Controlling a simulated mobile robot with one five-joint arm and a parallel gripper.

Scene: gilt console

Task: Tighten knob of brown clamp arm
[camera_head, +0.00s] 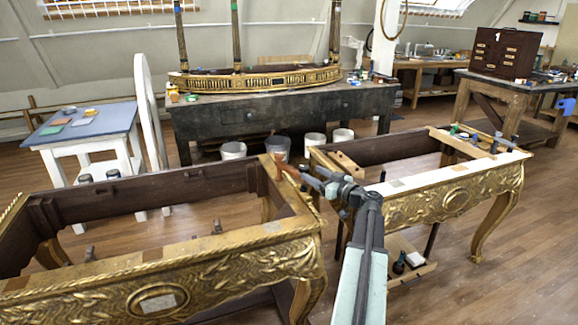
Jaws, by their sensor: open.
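My gripper (308,181) is at the end of my arm, which reaches up from the bottom centre. A reddish-brown piece (287,170), perhaps the brown clamp arm, stands at that corner just left of the jaws. I cannot tell whether they touch it. Its knob is too small to make out, or is hidden by the gripper.
A second gilt console (455,195) with clamps (478,138) on its far right end stands close on the right. A dark workbench (285,112), white buckets (314,146) and a blue-topped table (80,124) stand behind. Wooden floor (520,270) is clear at lower right.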

